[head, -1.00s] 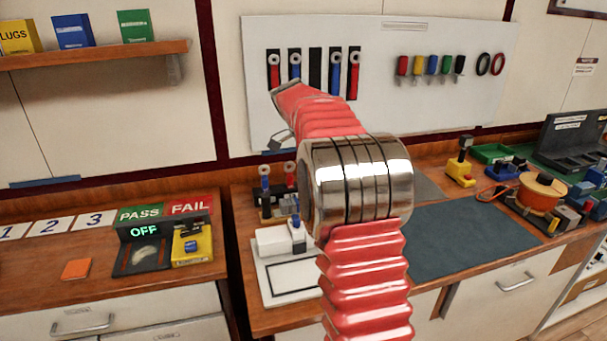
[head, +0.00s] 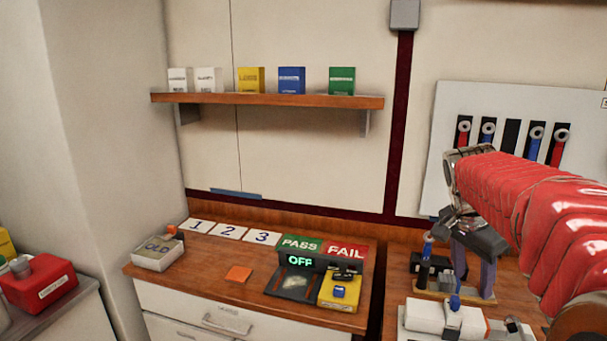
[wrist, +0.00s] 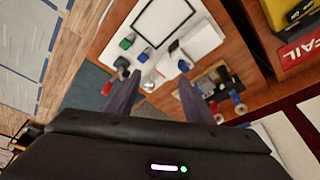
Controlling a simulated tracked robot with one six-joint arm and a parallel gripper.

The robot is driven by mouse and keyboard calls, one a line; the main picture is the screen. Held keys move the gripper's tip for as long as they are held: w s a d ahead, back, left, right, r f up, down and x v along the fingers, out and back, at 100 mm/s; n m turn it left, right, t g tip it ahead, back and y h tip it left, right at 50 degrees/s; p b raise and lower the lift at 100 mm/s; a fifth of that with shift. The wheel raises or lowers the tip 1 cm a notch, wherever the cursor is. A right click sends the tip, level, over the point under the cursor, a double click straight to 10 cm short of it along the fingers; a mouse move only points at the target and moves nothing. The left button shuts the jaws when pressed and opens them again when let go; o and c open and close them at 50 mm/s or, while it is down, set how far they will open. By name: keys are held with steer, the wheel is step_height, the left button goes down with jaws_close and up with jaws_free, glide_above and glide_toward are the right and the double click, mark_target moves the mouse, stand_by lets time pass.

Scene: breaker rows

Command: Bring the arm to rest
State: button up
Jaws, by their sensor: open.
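My gripper (head: 472,285) hangs at the end of my red-sleeved arm, at the right of the head view, with its fingers pointing down in front of the right bench. The fingers are apart with nothing between them. In the wrist view my gripper (wrist: 156,88) is also open and empty. Beyond its fingers are a white board with a black outline (wrist: 148,22) and a small rack with red and blue tools (wrist: 222,90). The head view cannot show clearly how high the fingertips are above the bench.
A wooden shelf (head: 270,98) is above. A white wall panel (head: 450,110) stands behind my arm. A red container (head: 40,284) is far left.

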steer(key=s+a+f+n+t+y, duration=0.1)
steer(key=s+a+f+n+t, duration=0.1)
steer(key=s+a+n, duration=0.5)
steer(key=s+a+f+n+t+y, duration=0.2)
steer(key=s+a+f+n, duration=0.2)
steer(key=s+a+n, duration=0.3)
steer(key=shift+s+a+f, duration=0.2)
steer(key=shift+s+a, duration=2.15)
steer(key=shift+s, duration=0.8)
